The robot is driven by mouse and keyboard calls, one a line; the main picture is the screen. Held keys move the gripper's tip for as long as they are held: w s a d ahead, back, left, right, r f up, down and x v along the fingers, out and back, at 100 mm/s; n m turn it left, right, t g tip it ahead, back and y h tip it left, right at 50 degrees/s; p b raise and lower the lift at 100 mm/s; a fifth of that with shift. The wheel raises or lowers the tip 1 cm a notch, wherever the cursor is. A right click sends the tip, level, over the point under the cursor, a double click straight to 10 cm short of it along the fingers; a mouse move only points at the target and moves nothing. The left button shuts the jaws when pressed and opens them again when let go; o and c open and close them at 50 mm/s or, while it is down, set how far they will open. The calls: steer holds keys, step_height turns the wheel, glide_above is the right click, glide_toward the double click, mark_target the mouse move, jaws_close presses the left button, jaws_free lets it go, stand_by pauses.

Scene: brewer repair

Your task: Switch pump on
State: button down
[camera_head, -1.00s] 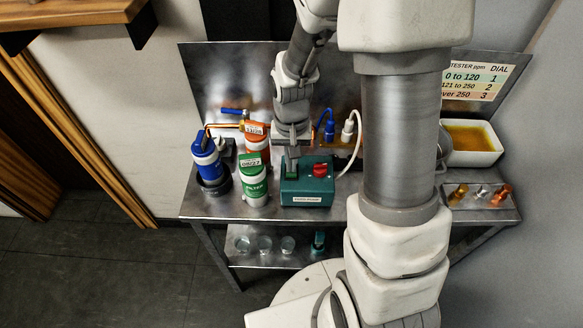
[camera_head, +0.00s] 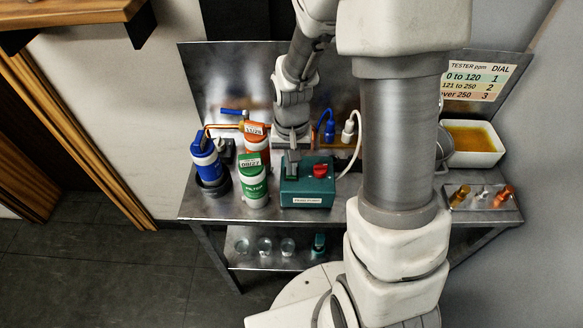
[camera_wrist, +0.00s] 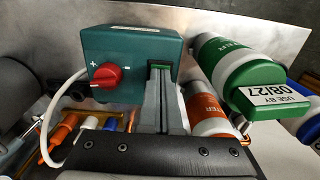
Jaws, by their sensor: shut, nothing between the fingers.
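The teal pump box (camera_head: 320,191) stands on the steel bench, with a white label on its front that seems to read feed pump. It also shows in the wrist view (camera_wrist: 128,42). A red dial (camera_head: 320,170) sits on its right part; it is at left in the wrist view (camera_wrist: 106,75). My gripper (camera_head: 292,172) is shut and empty, pointing down at the left part of the box top.
A green filter (camera_head: 253,184) stands close left of the pump, with a blue cartridge (camera_head: 205,158) and an orange one (camera_head: 257,143) nearby. A white cable (camera_head: 357,142) loops at right. A white tray (camera_head: 472,153) of yellow liquid stands farther right.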

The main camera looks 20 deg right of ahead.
step_height(320, 180, up, 7)
steer(key=p, duration=0.5)
stand_by(0.6)
steer(key=s+r+n+t, duration=0.1)
steer(key=s+r+t, duration=0.1)
steer(key=s+r, duration=0.5)
steer(key=s+r+n+t, duration=0.2)
steer(key=s+r, duration=0.5)
steer(key=r, duration=0.8)
steer(key=shift+n+t, duration=0.3)
steer(key=shift+t, duration=0.5)
steer(key=shift+d, duration=0.1)
